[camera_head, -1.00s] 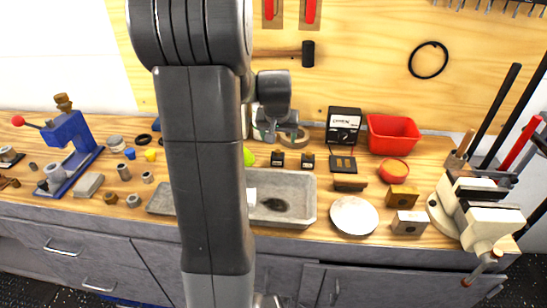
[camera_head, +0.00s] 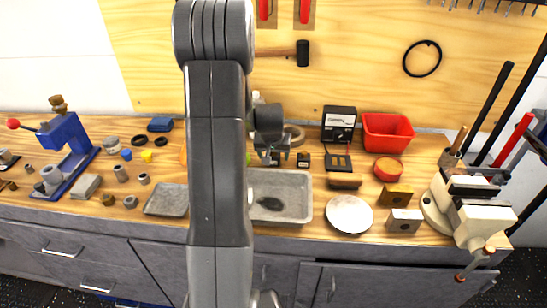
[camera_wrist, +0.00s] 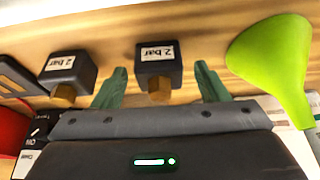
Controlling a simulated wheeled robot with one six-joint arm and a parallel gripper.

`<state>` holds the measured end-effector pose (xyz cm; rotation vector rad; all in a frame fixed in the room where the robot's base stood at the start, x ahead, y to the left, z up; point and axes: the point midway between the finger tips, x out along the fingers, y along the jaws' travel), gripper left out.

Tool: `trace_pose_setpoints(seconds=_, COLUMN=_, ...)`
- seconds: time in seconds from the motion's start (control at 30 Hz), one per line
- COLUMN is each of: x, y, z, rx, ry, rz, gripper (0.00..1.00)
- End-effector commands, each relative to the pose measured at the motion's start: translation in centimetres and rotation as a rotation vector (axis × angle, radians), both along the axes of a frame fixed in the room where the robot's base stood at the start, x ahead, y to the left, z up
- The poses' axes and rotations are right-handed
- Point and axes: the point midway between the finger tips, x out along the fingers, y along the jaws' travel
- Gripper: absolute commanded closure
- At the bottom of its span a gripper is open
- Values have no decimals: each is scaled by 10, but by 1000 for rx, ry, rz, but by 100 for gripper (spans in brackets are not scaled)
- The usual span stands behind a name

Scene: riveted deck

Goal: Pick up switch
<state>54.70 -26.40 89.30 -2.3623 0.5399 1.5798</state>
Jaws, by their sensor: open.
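Two small black blocks with white "2 bar" labels and brass fittings look like switches. In the wrist view, one switch (camera_wrist: 158,65) stands between the green fingers of my gripper (camera_wrist: 160,84), which is open. A gap shows on each side of it. The other switch (camera_wrist: 68,72) stands to the left, outside the fingers. In the head view my gripper (camera_head: 274,155) is low at the bench behind the grey tray and largely hides the nearer switch. The other switch (camera_head: 303,160) shows just to its right.
A lime-green funnel (camera_wrist: 272,60) stands close right of the fingers in the wrist view. In the head view, a black meter (camera_head: 338,124), a red bin (camera_head: 387,136) and a grey tray (camera_head: 290,212) surround the spot. A white plate (camera_head: 349,214) lies to the front right.

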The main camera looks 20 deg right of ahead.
Motion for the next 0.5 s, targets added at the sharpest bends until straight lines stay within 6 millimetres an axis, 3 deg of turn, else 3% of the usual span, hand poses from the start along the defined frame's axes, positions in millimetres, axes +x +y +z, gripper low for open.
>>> trace_pose_setpoints(seconds=0.3, x=1, y=-1, z=-4, rx=0, ry=-1, rz=0, gripper=33)
trace_pose_setpoints(seconds=0.5, x=1, y=-1, z=-4, rx=0, ry=-1, rz=0, gripper=72)
